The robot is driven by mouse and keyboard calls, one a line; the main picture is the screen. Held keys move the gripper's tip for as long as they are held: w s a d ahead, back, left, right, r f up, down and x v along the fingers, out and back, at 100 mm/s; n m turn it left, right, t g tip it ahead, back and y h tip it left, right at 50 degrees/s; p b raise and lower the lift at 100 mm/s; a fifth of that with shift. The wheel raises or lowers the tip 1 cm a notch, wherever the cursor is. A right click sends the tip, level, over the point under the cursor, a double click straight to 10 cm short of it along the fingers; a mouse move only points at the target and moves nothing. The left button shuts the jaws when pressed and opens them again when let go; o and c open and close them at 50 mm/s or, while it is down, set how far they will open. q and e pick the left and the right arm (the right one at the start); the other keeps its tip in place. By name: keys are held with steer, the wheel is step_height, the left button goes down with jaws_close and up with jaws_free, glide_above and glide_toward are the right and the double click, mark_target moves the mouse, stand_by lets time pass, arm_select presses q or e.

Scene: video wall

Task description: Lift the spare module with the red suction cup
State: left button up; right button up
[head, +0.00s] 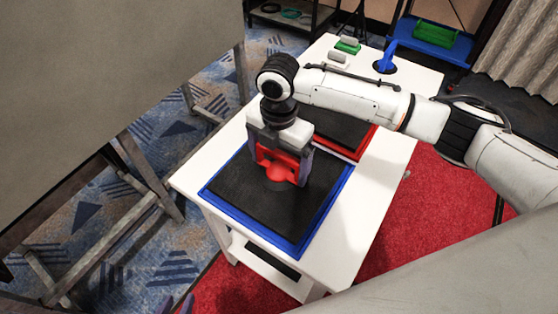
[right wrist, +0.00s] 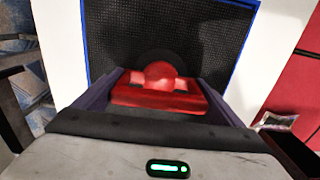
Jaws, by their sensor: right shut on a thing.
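My right gripper (head: 283,172) is shut on the red suction cup (right wrist: 158,80), whose red handle sits between the dark purple fingers. The cup is over the dark module panel (head: 235,190), which lies within a blue-edged tray (head: 212,197) on the white table. In the right wrist view the panel (right wrist: 205,40) fills the space beyond the cup. A dark round disc shows under the red part; I cannot tell whether it touches the panel. My left gripper (head: 178,305) shows only as dark fingertips at the bottom edge, mostly cut off.
A red-edged tray (head: 352,155) with a dark panel lies behind, partly under my right arm. Small green and white items (head: 347,46) and a blue holder (head: 387,58) stand at the table's far end. A large grey panel (head: 110,60) on a frame stands at left.

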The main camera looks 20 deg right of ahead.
steer(key=shift+r, duration=0.25)
